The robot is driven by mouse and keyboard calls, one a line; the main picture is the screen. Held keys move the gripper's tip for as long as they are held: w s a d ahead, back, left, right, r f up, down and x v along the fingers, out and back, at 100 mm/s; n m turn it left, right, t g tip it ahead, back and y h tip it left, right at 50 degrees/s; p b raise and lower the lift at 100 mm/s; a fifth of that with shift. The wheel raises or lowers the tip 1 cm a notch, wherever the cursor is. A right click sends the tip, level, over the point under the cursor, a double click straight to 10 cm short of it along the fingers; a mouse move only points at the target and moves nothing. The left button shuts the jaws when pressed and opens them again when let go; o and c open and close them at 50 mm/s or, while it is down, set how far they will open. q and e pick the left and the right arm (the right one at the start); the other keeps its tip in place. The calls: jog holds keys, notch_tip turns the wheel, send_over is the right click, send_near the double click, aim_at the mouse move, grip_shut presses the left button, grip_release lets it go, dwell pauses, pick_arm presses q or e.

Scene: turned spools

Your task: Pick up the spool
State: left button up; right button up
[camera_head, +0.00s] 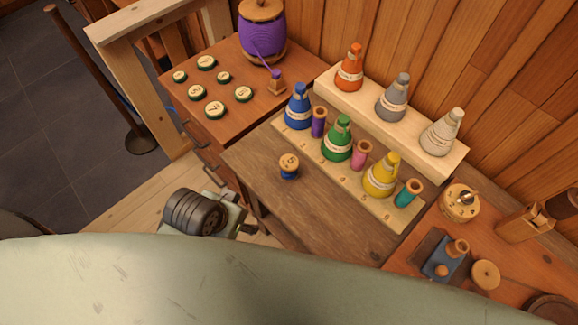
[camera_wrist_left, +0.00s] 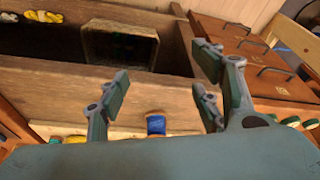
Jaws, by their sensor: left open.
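A small spool (camera_head: 288,167) with a pale wooden top marked 5 and blue winding stands upright alone on the brown worktop (camera_head: 262,190), in front of the pegged board. In the left wrist view a blue spool-like piece (camera_wrist_left: 156,125) with an orange-brown end shows beyond and between the fingers, its lower part cut off by my gripper body. My left gripper (camera_wrist_left: 160,92) is open and empty, its two fingers wide apart. My right gripper is not in view.
A board (camera_head: 400,222) holds blue, green and yellow cones with purple, pink and teal spools between them. Behind it a pale shelf (camera_head: 330,86) carries three more cones. Green-rimmed discs and a purple spool (camera_head: 262,38) stand on the left cabinet. Worktop around the blue spool is clear.

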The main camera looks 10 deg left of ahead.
pick_arm(q)
jog(key=w+d+m+h, duration=0.2)
jog(key=w+d+m, duration=0.2)
jog(key=w+d, duration=0.3)
notch_tip(320, 180, up, 4)
jog(key=m+g+y, duration=0.3)
jog(key=m+g, duration=0.1)
jog(key=m, duration=0.8)
send_over(288, 163)
jog(key=shift+a+r, duration=0.2)
jog(key=shift+w+a+f, duration=0.1)
jog(key=shift+a, duration=0.05)
jog(key=shift+f, duration=0.35)
jog(key=f, duration=0.2)
jog(key=f+p, duration=0.1)
jog(key=f, duration=0.1)
jog(key=f+p, duration=0.1)
jog(key=f, duration=0.1)
jog(key=shift+d+f, duration=0.1)
jog(key=shift+d, duration=0.25)
jog(key=shift+f, duration=0.3)
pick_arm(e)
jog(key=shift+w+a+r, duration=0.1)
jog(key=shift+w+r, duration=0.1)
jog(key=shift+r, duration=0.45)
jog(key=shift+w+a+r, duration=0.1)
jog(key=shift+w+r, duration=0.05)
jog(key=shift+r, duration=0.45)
